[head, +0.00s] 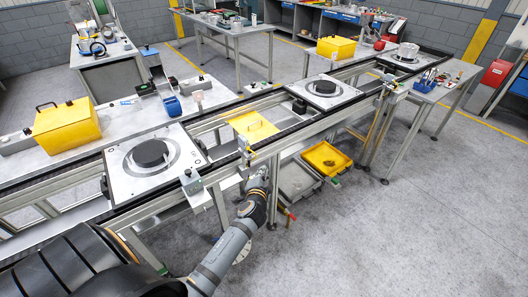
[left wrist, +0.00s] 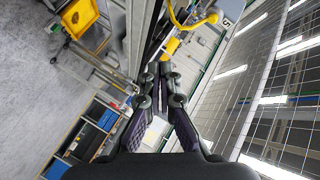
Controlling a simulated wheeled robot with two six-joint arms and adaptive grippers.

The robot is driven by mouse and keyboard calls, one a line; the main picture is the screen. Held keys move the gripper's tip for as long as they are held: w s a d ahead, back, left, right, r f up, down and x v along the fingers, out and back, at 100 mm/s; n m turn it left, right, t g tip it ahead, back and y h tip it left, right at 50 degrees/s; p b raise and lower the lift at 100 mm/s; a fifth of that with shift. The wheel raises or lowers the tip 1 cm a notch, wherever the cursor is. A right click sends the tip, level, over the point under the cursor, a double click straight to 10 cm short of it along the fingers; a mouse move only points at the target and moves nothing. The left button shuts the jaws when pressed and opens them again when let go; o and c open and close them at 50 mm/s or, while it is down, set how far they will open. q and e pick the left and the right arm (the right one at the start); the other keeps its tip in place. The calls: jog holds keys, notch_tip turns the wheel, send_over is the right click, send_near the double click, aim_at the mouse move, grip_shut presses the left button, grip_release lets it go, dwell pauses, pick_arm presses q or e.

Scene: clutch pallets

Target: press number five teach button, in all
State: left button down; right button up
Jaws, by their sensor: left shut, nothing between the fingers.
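My left gripper (head: 259,178) is at the end of my grey arm, close to the front side of the conveyor rail. In the left wrist view its fingers (left wrist: 163,78) are shut together with nothing between them. Small grey boxes are fixed along the front rail in the head view: one left of the gripper (head: 191,181), one just above it (head: 244,150) and one far along the line (head: 391,84). I cannot read their numbers. No teach button is clear there. My right gripper is out of view.
The conveyor (head: 100,213) carries pallets with black discs, one near (head: 120,178) and one farther (head: 340,95). A yellow box (head: 70,124) stands on the table behind. A yellow tray (head: 338,169) and grey tray (head: 292,190) sit beneath. The right-hand floor is clear.

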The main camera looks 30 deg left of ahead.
aim_at(248, 148)
pick_arm(q)
jog(key=shift+w+d+r, duration=0.15)
jog(key=shift+d+r, duration=0.1)
jog(key=shift+r, duration=0.25)
jog(key=shift+w+d+r, duration=0.15)
jog(key=shift+d+r, duration=0.05)
jog(key=shift+r, duration=0.25)
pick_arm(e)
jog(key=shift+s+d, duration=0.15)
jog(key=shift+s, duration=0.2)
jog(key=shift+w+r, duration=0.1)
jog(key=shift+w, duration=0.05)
pick_arm(q)
jog(key=shift+w+a, duration=0.1)
jog(key=shift+a, duration=0.05)
jog(key=w+a, duration=0.3)
jog(key=a, duration=0.5)
jog(key=shift+w, duration=0.15)
jog(key=shift+w+a, duration=0.2)
jog(key=shift+a, duration=0.15)
